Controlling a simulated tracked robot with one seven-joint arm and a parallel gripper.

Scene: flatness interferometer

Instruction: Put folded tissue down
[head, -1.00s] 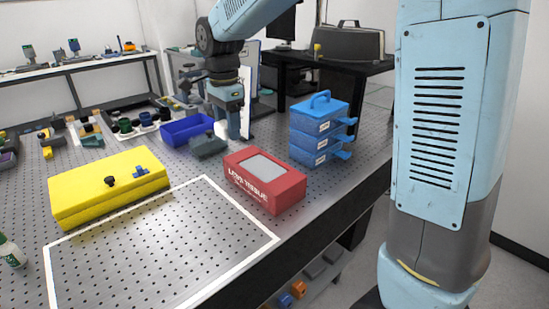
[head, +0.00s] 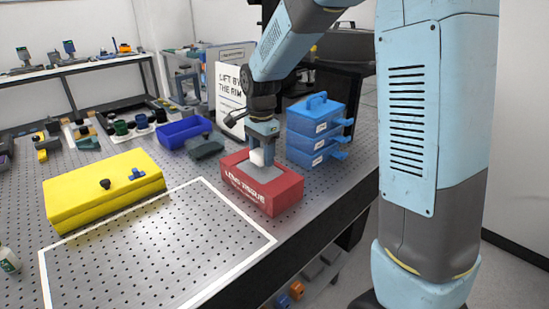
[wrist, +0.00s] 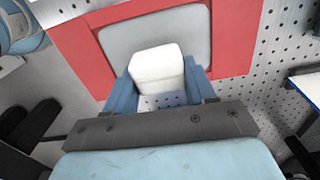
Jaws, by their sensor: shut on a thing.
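The folded tissue (wrist: 157,68) is a small white block between the two blue fingers of my gripper (wrist: 165,85) in the wrist view. In the head view my gripper (head: 263,150) is shut on the tissue (head: 257,157), over the red lens tissue box (head: 246,190). The box has a grey panel in its top. The box also fills the top of the wrist view (wrist: 233,35). I cannot tell whether the tissue touches the box top.
A white outlined area (head: 150,250) on the perforated table is empty. A yellow case (head: 100,195) lies left of it. Blue stacked drawers (head: 313,130) stand close behind the red box. A blue bin (head: 183,132) and a sign (head: 229,85) stand farther back.

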